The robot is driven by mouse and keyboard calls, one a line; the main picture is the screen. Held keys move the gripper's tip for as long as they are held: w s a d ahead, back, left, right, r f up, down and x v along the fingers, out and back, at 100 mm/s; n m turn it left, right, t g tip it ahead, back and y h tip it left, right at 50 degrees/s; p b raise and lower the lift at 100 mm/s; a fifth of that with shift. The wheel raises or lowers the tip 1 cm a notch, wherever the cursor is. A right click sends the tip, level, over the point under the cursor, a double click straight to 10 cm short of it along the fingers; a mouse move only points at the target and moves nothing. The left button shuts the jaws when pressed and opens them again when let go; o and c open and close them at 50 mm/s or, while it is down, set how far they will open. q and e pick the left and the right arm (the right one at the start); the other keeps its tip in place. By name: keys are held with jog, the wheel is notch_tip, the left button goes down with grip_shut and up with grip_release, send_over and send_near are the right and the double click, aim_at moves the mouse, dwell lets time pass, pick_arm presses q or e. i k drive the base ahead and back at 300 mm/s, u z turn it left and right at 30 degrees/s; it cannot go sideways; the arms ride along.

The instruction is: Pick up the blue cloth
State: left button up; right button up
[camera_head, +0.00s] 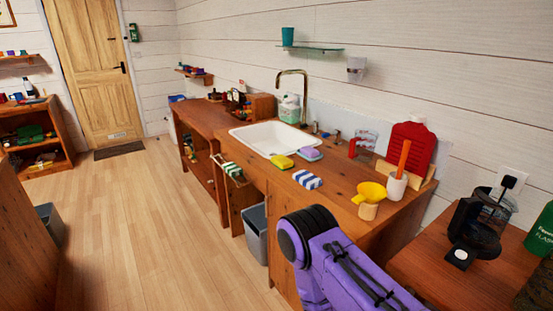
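A folded blue-and-white striped cloth (307,179) lies on the wooden counter (345,197), in front of the sink. It is the only blue cloth I can make out. A purple link of one of my arms rises at the bottom, right of centre, nearer to me than the cloth and apart from it in the picture. Neither of my grippers is in view.
Near the cloth are a yellow sponge (281,162), a purple sponge (310,153) and the white sink (270,138). A yellow funnel (368,192) and a utensil pot (396,186) stand to the right. A grey bin (255,232) is below; the floor at left is clear.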

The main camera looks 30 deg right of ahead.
aim_at(309, 181)
jog(key=i, duration=2.45)
jog(key=z, duration=3.3)
